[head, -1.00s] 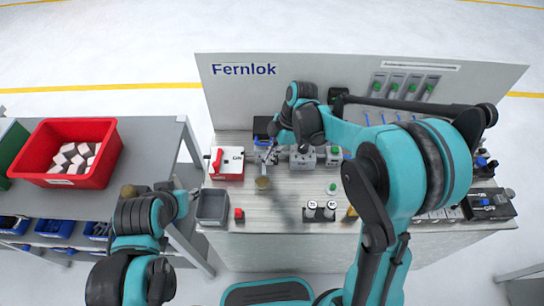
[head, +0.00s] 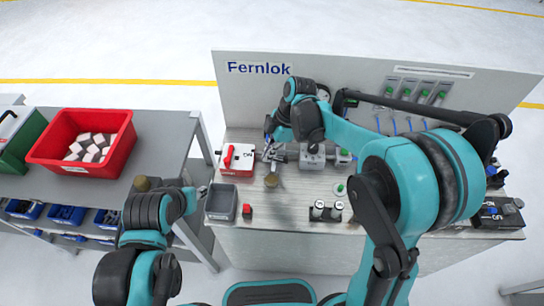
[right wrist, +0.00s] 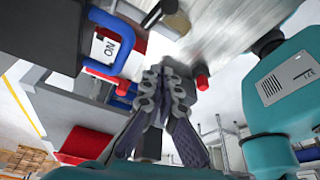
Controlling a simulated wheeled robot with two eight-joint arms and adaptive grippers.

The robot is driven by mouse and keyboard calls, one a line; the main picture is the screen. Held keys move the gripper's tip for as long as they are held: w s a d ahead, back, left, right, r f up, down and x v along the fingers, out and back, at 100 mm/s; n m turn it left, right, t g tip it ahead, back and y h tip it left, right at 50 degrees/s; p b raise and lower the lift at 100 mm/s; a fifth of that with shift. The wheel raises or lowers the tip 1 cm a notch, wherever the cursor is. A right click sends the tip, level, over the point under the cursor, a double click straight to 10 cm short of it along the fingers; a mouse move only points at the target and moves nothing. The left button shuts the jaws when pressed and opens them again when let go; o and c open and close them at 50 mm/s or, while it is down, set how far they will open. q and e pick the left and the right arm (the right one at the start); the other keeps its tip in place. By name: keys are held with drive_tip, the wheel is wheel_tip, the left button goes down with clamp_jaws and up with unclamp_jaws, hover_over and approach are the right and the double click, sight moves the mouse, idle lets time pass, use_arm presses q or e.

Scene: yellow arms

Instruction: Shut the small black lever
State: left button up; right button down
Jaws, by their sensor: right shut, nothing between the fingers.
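My right gripper (head: 265,153) is over the bench, just right of a white box with a red base and a red lever (head: 229,154). Its fingers (right wrist: 172,72) are together and empty in the right wrist view. The white box (right wrist: 107,47), marked ON, shows there beside a blue loop handle (right wrist: 97,68). I cannot make out a small black lever for certain; my right arm hides part of the bench. My left gripper (head: 202,191) is low at the left, near a grey bin; its fingers are too small to read.
The grey bin (head: 221,202) and a small red block (head: 247,211) are at the bench's front left. A round brass-coloured knob (head: 271,181) stands near my right gripper. A red crate (head: 82,141) sits on the left table. An upright Fernlok panel (head: 240,95) backs the bench.

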drive_tip(key=w+p+v, duration=0.1)
drive_tip(key=v, duration=0.6)
drive_tip(key=shift+r, duration=0.1)
